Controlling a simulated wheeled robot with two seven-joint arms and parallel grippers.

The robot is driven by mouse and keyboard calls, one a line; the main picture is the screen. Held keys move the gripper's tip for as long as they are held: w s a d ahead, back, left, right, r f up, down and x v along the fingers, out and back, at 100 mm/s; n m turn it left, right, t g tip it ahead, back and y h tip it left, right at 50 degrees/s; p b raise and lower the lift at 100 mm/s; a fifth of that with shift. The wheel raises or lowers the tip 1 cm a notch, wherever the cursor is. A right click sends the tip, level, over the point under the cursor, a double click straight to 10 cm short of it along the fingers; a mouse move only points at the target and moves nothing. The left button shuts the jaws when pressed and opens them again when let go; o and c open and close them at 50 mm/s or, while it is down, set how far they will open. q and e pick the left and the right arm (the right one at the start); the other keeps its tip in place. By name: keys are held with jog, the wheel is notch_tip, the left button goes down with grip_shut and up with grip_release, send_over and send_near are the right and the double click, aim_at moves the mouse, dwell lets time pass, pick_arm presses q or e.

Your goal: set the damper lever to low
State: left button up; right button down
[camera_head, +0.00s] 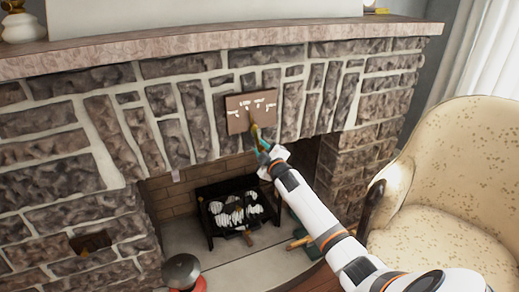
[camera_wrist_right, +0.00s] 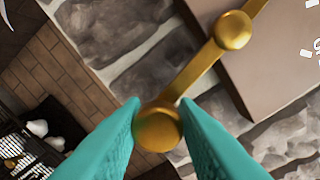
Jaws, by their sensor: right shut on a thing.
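The damper lever is a brass bar with round knobs (camera_wrist_right: 233,30), mounted on a brown plate (camera_head: 240,116) with white markings on the stone fireplace front. The lever (camera_head: 255,131) hangs down from the plate, and I cannot read which marking it points to. My right gripper (camera_head: 264,148) reaches up to the lever's lower end. In the right wrist view its teal fingers (camera_wrist_right: 158,118) are shut on the round end knob, one on each side. The plate also shows at the upper right there (camera_wrist_right: 225,18). My left gripper is not in view.
Below the plate is the firebox opening with a black grate (camera_head: 210,230) holding white-grey logs. A stone mantel (camera_head: 200,47) runs above. A patterned armchair (camera_head: 450,190) stands at right, close to my right arm. A red and grey object (camera_head: 183,272) sits at lower left.

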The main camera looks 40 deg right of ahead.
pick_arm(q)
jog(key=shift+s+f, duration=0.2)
pick_arm(e)
jog(key=shift+w+a+r+n, duration=0.15)
jog(key=shift+r+n, duration=0.1)
jog(key=shift+n, duration=0.15)
jog(key=c, duration=1.5)
grip_release()
jog(key=shift+o, duration=1.3)
jog(key=shift+a, duration=0.25)
jog(key=shift+s+d+f, duration=0.15)
jog(key=shift+s+f, duration=0.05)
jog(key=shift+s, duration=0.1)
pick_arm(q)
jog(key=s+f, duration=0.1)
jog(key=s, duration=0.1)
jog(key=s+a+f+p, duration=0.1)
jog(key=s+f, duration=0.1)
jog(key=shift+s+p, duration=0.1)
jog(key=shift+p, duration=0.2)
pick_arm(e)
jog(key=v, duration=1.1)
jog(key=shift+s, duration=0.2)
jog(key=shift+r, duration=0.1)
